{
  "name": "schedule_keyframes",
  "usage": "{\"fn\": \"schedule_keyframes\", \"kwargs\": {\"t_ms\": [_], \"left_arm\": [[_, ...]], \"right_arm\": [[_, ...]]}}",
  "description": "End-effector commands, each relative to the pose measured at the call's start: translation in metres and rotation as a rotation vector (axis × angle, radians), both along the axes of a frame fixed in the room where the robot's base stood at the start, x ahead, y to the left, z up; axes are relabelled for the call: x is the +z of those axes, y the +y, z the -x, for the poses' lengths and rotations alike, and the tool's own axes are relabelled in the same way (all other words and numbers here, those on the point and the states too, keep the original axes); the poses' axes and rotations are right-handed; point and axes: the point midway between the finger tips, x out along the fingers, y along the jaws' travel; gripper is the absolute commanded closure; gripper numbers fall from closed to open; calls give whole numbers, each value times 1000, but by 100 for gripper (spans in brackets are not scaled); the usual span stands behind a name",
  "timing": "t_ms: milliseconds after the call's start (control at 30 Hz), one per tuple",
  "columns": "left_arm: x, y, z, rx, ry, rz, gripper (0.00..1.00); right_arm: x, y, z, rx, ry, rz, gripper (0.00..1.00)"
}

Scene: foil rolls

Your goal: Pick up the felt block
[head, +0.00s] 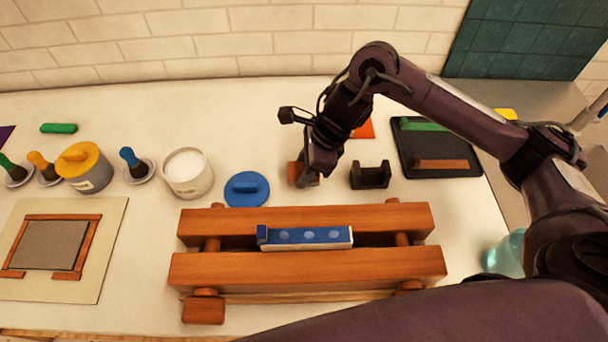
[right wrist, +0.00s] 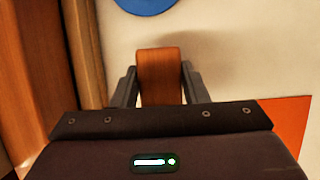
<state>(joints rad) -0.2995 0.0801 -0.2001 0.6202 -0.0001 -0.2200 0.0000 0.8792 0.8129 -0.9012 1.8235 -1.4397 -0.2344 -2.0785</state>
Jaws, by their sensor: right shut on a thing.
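My right gripper (head: 306,180) is above the table just behind the wooden clamp, pointing down. It is shut on a brown wood-coloured block, likely the felt block (head: 294,172). In the right wrist view the block (right wrist: 160,76) sits between the two dark fingers of the gripper (right wrist: 160,90), with a shadow on the pale table beside it. No felt face shows, and I cannot tell whether the block touches the table. My left gripper is not in view.
The wooden clamp (head: 310,268) holds a blue-topped bar (head: 305,237). A blue lid (head: 246,189) and white pot (head: 187,173) stand left of my gripper. A black cradle (head: 370,175), orange sheet (head: 364,130) and dark tray (head: 435,147) are right.

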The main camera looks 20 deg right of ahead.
Motion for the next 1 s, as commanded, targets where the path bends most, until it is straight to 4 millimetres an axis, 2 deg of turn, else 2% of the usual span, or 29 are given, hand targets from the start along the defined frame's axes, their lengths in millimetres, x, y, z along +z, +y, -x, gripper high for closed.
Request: {"fn": "schedule_keyframes", "kwargs": {"t_ms": [33,200,500,700,1000], "left_arm": [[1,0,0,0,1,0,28],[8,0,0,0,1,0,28],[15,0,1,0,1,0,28],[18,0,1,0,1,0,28],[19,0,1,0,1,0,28]], "right_arm": [[15,-1,-3,0,-9,3,84],[63,-1,-2,0,-11,4,84],[129,-1,-2,-1,-7,2,84],[155,-1,-1,-2,-4,1,84],[166,0,0,-1,0,1,84]]}}
